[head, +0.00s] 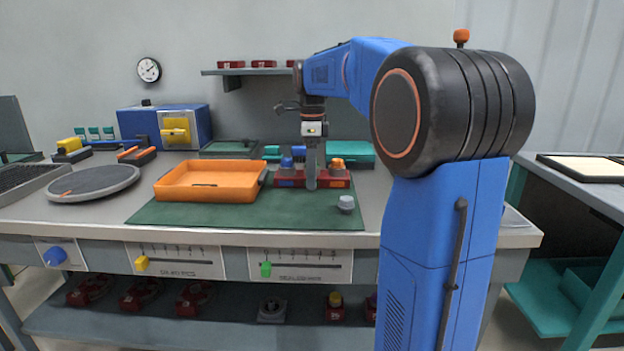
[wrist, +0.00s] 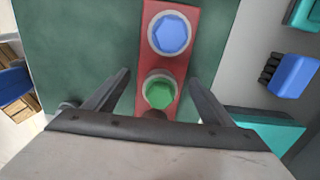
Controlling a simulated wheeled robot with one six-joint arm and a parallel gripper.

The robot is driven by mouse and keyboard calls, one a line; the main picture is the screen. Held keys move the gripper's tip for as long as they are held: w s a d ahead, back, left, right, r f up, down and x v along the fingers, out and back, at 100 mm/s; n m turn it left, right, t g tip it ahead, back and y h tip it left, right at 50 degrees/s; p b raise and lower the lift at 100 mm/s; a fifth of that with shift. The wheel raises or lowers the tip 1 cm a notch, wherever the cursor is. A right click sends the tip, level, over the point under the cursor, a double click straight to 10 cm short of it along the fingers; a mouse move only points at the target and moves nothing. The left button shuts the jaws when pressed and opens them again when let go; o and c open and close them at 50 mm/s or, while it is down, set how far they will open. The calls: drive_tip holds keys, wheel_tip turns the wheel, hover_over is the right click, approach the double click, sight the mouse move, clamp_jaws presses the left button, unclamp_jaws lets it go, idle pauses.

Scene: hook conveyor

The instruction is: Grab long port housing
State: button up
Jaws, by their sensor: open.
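The long port housing is a red block (head: 283,183) lying left to right on the green mat, with a blue cap at its left and an orange cap at its right in the head view. My gripper (head: 311,187) points down over its middle, its fingers hiding part of the block. In the wrist view the red housing (wrist: 181,75) carries a blue hexagonal cap (wrist: 170,34) and a green one (wrist: 159,93). My open gripper (wrist: 158,77) has one finger on each side of the housing, with gaps to both sides. The orange cap is hidden there.
An orange tray (head: 210,193) stands left of the housing on the green mat (head: 250,215). A small grey knob-like part (head: 346,203) lies at the front right of the mat. Teal containers (head: 350,153) stand behind. The mat's front strip is mostly clear.

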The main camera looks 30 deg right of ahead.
drive_tip(key=c, duration=1.8)
drive_tip(key=shift+r, duration=0.1)
clamp_jaws()
